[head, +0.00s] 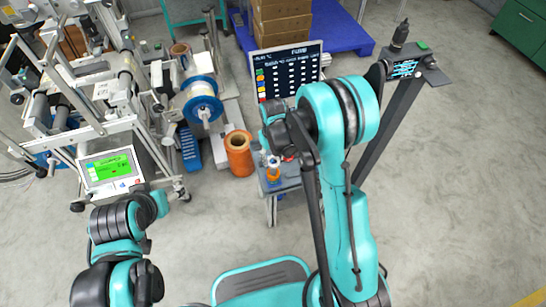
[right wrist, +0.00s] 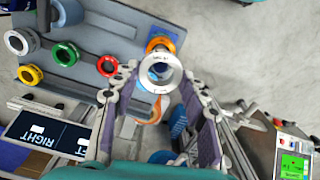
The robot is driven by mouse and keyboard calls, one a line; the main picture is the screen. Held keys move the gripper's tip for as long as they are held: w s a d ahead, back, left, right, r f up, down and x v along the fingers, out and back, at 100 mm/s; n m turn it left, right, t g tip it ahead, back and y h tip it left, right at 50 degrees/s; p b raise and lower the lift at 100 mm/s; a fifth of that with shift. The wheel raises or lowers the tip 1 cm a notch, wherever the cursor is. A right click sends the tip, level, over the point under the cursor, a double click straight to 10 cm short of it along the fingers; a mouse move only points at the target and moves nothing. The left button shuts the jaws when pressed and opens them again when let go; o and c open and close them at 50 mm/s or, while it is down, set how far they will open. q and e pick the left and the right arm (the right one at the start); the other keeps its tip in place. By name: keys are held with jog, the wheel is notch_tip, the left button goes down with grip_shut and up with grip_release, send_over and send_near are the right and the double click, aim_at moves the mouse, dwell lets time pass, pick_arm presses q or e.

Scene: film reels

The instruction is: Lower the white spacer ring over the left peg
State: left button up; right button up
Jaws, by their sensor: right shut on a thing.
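My right gripper (right wrist: 158,80) is shut on a white spacer ring (right wrist: 160,88), which shows between its fingertips in the right wrist view. Beyond the ring, an orange ring (right wrist: 160,43) partly shows. A small bluish shape shows through the white ring's hole; I cannot tell whether the ring is around a peg or above it. In the head view a small white part (head: 273,161) sits over an orange part (head: 273,174) on the stand, under my right arm. The right fingertips are mostly hidden there. My left arm is at lower left, its gripper not visible.
The grey table (right wrist: 92,35) carries a red ring (right wrist: 108,66), green ring (right wrist: 66,53), yellow ring (right wrist: 30,75) and another white ring (right wrist: 16,42). An orange roll (head: 239,153) stands left of the table. A sign board (head: 290,72) stands behind. A machine fills the left.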

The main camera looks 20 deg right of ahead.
aim_at(273, 163)
jog(key=shift+f, duration=0.15)
jog(key=shift+f+b, duration=0.5)
jog(key=shift+b, duration=0.05)
jog(key=shift+f, duration=0.2)
jog(key=shift+f, duration=0.35)
jog(key=shift+f, duration=0.35)
dwell(0.3)
jog(key=shift+f, duration=0.7)
jog(key=shift+f, duration=0.1)
jog(key=shift+f, duration=0.35)
